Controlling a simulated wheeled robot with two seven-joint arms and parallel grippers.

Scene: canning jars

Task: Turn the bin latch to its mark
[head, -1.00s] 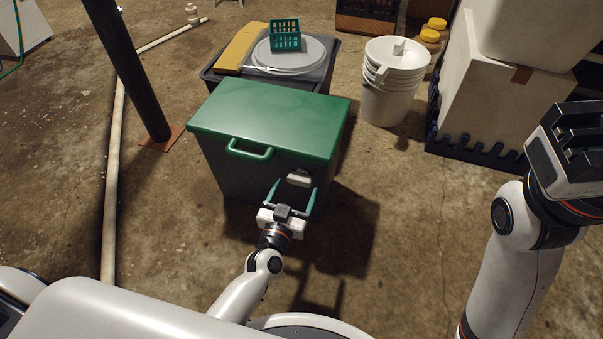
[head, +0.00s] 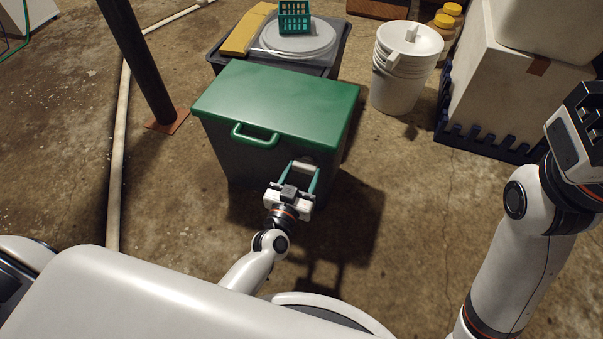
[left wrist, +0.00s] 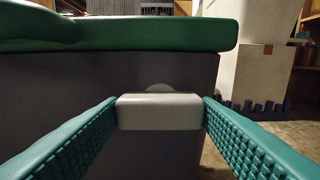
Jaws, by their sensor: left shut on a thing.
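The bin (head: 225,155) is dark grey with a green lid (head: 285,100), closed, with a green handle at its front. The bin latch is a pale grey bar on the bin's front, below the lid; in the left wrist view the latch (left wrist: 160,112) lies level, with a round pale hub partly showing behind its top edge. My left gripper (head: 304,171) has its teal fingers at the two ends of the latch, shut on it, also in the left wrist view (left wrist: 160,120). I cannot make out the mark.
Behind the bin stands a grey tub (head: 340,60) bearing round pale lids, a yellow piece and a teal basket (head: 294,17). White buckets (head: 400,90) stand to the right, near white boxes (head: 500,90). A black post (head: 145,60) and pale pipe (head: 117,160) are at left.

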